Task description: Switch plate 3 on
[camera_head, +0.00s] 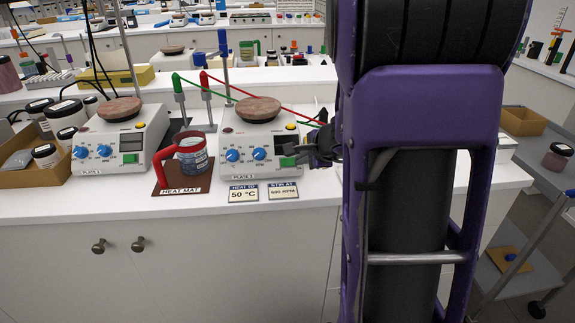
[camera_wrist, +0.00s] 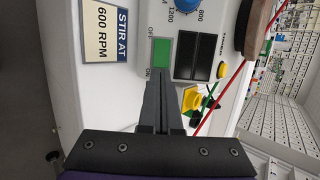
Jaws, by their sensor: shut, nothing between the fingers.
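Plate 3 (camera_head: 262,169) is a white hotplate with two blue knobs and a round brown top, right of the heat mat on the bench. Its green rocker switch (camera_wrist: 161,53) lies between OFF and ON marks in the wrist view; it also shows at the front right of the plate in the head view (camera_head: 288,161). I cannot tell which way the rocker is tipped. My gripper (camera_wrist: 161,88) is shut and empty, its fingertips by the ON end of the switch. I cannot tell whether they touch it. In the head view my gripper (camera_head: 308,151) is at the plate's right front.
A jug with a red handle (camera_head: 192,158) stands on the heat mat (camera_head: 183,183). Another plate (camera_head: 118,150) stands to the left. Cards reading 50 °C (camera_head: 243,194) and 600 RPM (camera_head: 283,191) lie in front of plate 3. Red and green cables run behind my gripper.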

